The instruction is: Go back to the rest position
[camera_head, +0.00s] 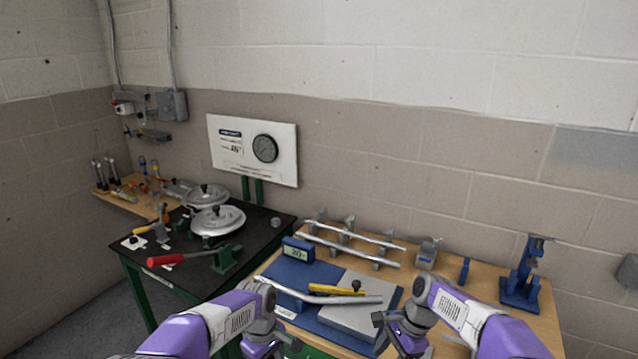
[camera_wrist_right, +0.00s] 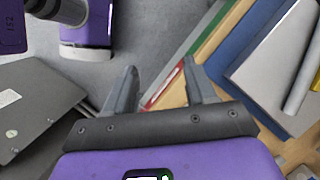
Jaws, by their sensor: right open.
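My right gripper (camera_head: 392,326) is at the bottom of the head view, low in front of the wooden bench (camera_head: 462,290). In the right wrist view its two grey fingers (camera_wrist_right: 160,72) are apart with nothing between them. My left gripper (camera_head: 272,342) is at the bottom of the head view, beside the front left part of the bench. Its fingers are small and partly hidden by its own wrist, so I cannot tell whether they are open. I see nothing held in it.
A black table (camera_head: 262,228) holds silver lidded vessels (camera_head: 217,220) and a red-handled tool (camera_head: 166,260).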

